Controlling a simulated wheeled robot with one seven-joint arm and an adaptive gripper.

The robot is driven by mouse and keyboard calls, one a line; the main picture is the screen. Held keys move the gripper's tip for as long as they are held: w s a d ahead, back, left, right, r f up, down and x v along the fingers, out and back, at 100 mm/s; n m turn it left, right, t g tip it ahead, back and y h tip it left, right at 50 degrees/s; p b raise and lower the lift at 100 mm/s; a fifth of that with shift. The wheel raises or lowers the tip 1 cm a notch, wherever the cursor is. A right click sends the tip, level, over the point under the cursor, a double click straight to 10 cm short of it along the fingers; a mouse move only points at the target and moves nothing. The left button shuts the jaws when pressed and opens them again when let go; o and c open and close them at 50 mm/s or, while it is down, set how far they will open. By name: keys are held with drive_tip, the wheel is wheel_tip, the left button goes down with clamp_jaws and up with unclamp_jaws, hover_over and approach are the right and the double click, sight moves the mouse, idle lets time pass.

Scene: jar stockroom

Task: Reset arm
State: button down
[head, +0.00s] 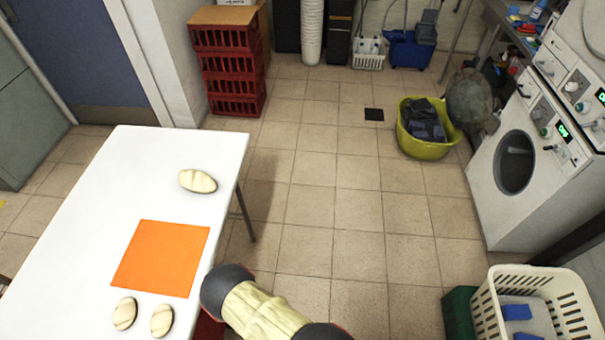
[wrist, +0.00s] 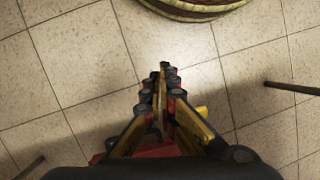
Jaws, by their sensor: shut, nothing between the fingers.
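My gripper (wrist: 162,70) is in the wrist view, pointing at the tiled floor. Its two fingers meet at the tips and hold nothing. In the head view part of my arm (head: 262,310) shows at the bottom middle, just off the table's right edge. The gripper itself is not visible in that view.
A white table (head: 100,195) at left bears an orange mat (head: 161,258) and three pale oval loaves (head: 198,181). Red crates (head: 226,65), a yellow tub (head: 425,148), a white washing machine (head: 490,190) and a cream basket (head: 565,283) stand around. The floor between is clear.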

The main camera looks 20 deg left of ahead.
drive_tip(key=w+d+r+m+y, duration=0.1)
drive_tip(key=w+d+r+m, duration=0.4)
drive_tip(key=r, duration=1)
drive_tip(key=w+d+r+g, duration=0.15)
drive_tip(key=w+r, duration=0.55)
drive_tip(key=r, duration=0.7)
drive_tip(key=w+d+r+m+y, duration=0.1)
drive_tip(key=w+d+r+m, duration=0.4)
drive_tip(key=r, duration=1)
drive_tip(key=d+r+m+t+y+p, duration=0.1)
drive_tip(key=d+r+m+t, duration=0.7)
drive_tip(key=d+r, duration=2.4)
drive_tip(key=shift+s+d+r+m+y+p, duration=0.3)
drive_tip(key=shift+r+y+p, duration=0.1)
drive_tip(key=shift+r+p, duration=0.45)
drive_tip(key=shift+a, duration=0.1)
